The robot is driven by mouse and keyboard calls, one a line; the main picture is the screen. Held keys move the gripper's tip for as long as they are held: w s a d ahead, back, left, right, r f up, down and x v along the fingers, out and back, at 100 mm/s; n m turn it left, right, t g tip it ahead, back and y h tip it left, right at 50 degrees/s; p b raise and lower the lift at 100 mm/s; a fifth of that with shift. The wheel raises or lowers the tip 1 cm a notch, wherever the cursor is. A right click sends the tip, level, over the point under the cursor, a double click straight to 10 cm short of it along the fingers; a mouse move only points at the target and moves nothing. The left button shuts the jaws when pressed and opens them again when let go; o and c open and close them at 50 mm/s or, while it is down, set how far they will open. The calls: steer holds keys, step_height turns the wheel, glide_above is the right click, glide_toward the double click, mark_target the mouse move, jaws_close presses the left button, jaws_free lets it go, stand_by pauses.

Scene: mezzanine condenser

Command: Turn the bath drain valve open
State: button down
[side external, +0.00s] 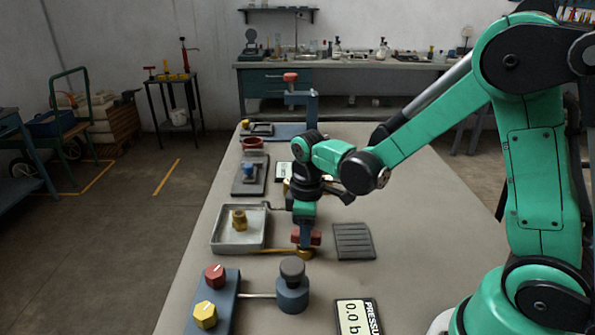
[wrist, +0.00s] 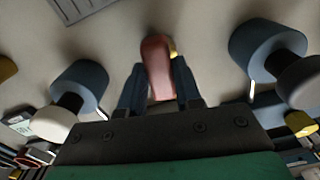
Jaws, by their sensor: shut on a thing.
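The bath drain valve shows a red handle (side external: 315,238) above a brass body (side external: 303,254), beside the shallow white bath tray (side external: 217,245). My gripper (side external: 306,232) points down over the valve, with its fingers on either side of the red handle. In the wrist view the red handle (wrist: 157,55) lies between the two dark blue fingers of my gripper (wrist: 159,80), and a bit of brass shows beside it. The gripper is shut on the handle. The fingers hide part of the handle and valve.
A blue block (side external: 226,300) with red and yellow knobs and a grey-knobbed valve (side external: 292,290) stand in front. A ridged grey plate (side external: 353,241) lies to the right. A pressure display (side external: 356,316) lies at the front edge. The bench right of the plate is clear.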

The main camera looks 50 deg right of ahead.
steer(key=shift+n, duration=1)
steer(key=c, duration=0.6)
jaws_free()
steer(key=shift+r, duration=2.8)
